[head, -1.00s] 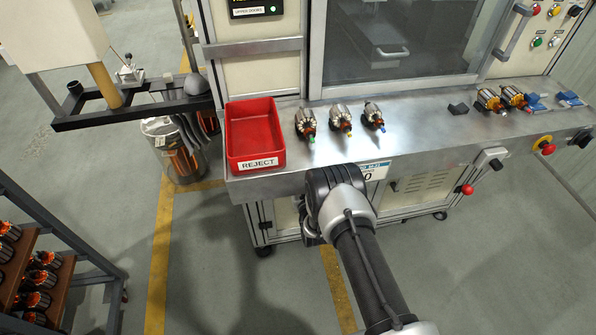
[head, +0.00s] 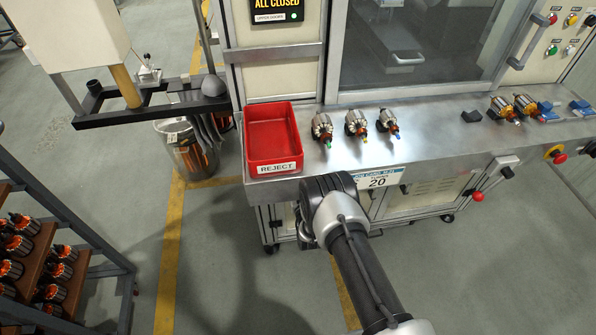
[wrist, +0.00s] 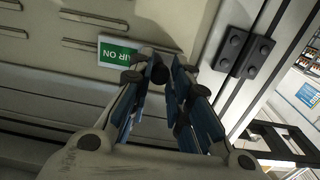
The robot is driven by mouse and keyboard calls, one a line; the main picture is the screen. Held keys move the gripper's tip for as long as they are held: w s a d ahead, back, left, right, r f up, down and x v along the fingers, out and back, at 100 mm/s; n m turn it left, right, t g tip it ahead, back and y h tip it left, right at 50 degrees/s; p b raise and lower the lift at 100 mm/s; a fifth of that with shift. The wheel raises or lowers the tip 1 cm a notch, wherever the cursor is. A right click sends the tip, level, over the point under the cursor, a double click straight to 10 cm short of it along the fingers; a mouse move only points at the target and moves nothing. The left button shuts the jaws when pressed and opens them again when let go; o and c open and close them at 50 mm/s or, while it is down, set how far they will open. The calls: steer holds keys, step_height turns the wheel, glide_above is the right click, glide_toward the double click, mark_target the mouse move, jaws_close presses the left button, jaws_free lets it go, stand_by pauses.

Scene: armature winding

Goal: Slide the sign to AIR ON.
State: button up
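In the wrist view a small sign (wrist: 115,52), green and white, is on the cream machine panel. Its lettering is upside down and looks like ON, with the other word partly cut off. My gripper (wrist: 166,72) is in front of the panel, just right of the sign, its fingertips overlapping the sign's right end. The two blue-padded fingers stand apart with a narrow gap. A dark round end shows between the tips; I cannot tell whether it is a knob or part of a finger.
The steel bench (head: 430,130) holds a red REJECT bin (head: 272,138) and several armatures (head: 357,124). In the wrist view a black hinge (wrist: 245,52) is on the metal frame right of my gripper. A rack (head: 60,250) stands at left.

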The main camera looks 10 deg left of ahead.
steer(key=o, duration=0.4)
steer(key=shift+s+a, duration=0.1)
steer(key=shift+a, duration=0.1)
steer(key=v, duration=1.2)
steer(key=shift+r, duration=0.1)
